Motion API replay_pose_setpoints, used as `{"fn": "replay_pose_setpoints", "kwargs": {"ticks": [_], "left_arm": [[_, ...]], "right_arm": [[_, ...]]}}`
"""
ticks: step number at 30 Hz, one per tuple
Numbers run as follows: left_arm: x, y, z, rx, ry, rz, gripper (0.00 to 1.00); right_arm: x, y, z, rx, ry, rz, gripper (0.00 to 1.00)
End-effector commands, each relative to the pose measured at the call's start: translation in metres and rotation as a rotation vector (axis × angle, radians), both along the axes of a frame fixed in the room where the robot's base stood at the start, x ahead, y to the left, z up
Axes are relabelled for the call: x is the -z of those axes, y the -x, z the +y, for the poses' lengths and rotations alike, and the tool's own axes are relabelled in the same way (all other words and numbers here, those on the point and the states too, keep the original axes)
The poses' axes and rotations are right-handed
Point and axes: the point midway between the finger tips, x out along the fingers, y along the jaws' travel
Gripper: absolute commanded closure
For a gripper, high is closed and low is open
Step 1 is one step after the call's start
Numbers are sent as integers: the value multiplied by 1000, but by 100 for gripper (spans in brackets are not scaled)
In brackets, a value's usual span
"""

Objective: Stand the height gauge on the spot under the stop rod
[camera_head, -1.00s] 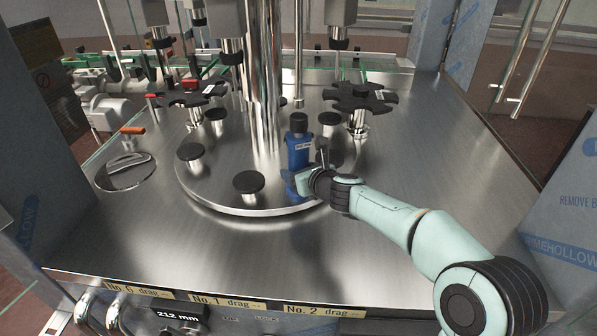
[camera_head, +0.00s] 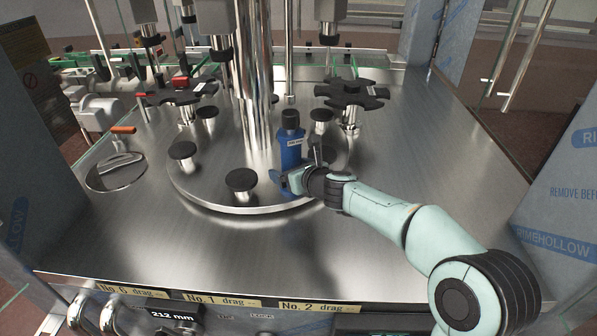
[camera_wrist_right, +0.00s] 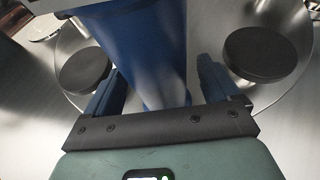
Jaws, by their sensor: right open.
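The height gauge (camera_head: 291,148) is a blue upright body with a black cap and a pale label. It stands upright at the right front of the round steel turntable (camera_head: 205,190). The stop rod (camera_head: 289,60) is a thin vertical steel rod; in the head view its lower end shows just above the black cap. Whether the two line up in depth I cannot tell. My right gripper (camera_head: 287,181) is low at the gauge's front. In the right wrist view its blue fingers (camera_wrist_right: 160,88) are apart on either side of the blue body, with a gap on the right. My left gripper is not seen.
Black-topped posts, such as the front one (camera_head: 242,181), stand around the turntable, some close to the gauge. A thick steel column (camera_head: 257,110) rises left of the gauge. A black star wheel (camera_head: 351,94) is behind right. The steel deck at right (camera_head: 450,160) is clear.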

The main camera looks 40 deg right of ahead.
Motion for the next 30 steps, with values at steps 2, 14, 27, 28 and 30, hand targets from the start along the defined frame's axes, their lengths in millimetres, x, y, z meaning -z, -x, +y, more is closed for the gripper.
{"fn": "replay_pose_setpoints", "kwargs": {"ticks": [2, 14, 27, 28, 30], "left_arm": [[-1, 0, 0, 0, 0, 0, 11], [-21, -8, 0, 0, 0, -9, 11], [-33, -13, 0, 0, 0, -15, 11], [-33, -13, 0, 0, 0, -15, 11], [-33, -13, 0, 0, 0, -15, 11]], "right_arm": [[-5, 8, 0, 1, 1, -2, 11], [-41, 86, 7, 1, 0, -6, 11], [-52, 121, 11, 0, -1, -3, 11], [-52, 121, 11, -1, -1, -3, 11], [-51, 121, 11, -1, 0, -2, 11]]}}
